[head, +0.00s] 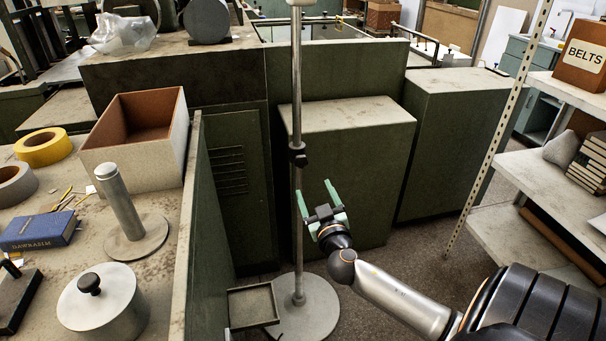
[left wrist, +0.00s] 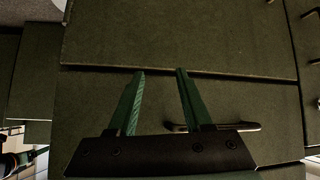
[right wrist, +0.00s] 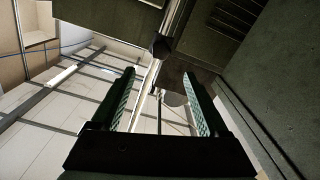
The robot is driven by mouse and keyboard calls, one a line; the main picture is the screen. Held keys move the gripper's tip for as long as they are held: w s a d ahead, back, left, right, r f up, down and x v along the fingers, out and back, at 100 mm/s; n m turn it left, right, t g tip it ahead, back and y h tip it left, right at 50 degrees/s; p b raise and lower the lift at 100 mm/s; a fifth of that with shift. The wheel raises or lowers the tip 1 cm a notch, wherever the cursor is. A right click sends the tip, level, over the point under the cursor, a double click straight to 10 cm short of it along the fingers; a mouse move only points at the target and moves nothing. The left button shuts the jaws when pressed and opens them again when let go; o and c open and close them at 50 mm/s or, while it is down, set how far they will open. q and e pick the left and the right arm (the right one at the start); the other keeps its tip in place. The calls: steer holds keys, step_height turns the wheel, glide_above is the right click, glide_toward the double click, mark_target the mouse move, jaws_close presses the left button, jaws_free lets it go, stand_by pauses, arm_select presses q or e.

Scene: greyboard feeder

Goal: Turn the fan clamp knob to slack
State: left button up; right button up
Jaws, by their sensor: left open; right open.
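The fan's metal pole (head: 297,90) stands upright in front of the green cabinets, on a round base (head: 318,310). The dark clamp knob (head: 298,155) is on the pole about halfway up. My right gripper (head: 314,186) is open and empty, just below the knob and slightly right of the pole in the head view. In the right wrist view the dark clamp (right wrist: 160,46) shows just beyond the fingertips, apart from them. My left gripper (left wrist: 160,72) is open and empty, facing green panels; it is outside the head view. The fan's head is out of view.
A workbench at left carries an open box (head: 135,160), a lidded pot (head: 98,297), a blue book (head: 40,231) and tape rolls. A small tray (head: 253,306) sits low beside the pole. Shelving (head: 540,185) stands at right. Open floor lies between the cabinets and shelving.

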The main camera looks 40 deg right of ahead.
mark_target(301, 163)
steer(key=x, duration=1.2)
steer(key=shift+w, duration=0.2)
steer(key=shift+c, duration=0.3)
jaws_close()
